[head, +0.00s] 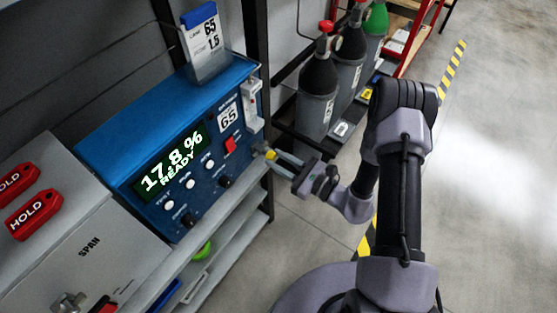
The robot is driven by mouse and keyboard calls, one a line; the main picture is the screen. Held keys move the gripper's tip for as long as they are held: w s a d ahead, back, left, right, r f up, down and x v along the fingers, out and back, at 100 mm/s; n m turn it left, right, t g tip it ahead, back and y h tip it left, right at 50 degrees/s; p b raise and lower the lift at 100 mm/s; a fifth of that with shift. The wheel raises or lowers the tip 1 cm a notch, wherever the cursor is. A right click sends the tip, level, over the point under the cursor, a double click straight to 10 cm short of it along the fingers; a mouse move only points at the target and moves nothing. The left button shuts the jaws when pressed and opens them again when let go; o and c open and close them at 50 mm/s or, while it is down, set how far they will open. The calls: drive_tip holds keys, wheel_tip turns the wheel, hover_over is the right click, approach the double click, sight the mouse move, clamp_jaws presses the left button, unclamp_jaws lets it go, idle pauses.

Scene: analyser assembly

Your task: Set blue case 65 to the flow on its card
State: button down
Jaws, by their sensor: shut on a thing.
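Blue case 65 (110,150) stands on a grey shelf unit, its lit display reading 17.8 % READY. Its card (205,45) stands on top in a clear holder with a blue top edge and reads case 65 and 1.5. A pale upright flow tube (250,105) is on the right of the front panel; its reading is too small to tell. My gripper (267,153) reaches in from the right and is shut on the small flow knob below the tube. The fingertips, with yellow at them, mostly hide the knob.
A grey case (85,262) marked SPAN, with red HOLD tags (33,214), stands at the left. Gas cylinders (318,90) stand behind my gripper in a dark rack. Open floor (490,190) lies to the right, with yellow-black striped tape (450,72).

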idle(0.3)
drive_tip(key=c, duration=1.1)
unclamp_jaws()
drive_tip(key=p+v, duration=0.3)
drive_tip(key=v, duration=1.4)
drive_tip(key=shift+s+d+p, duration=0.2)
drive_tip(key=shift+p, duration=0.15)
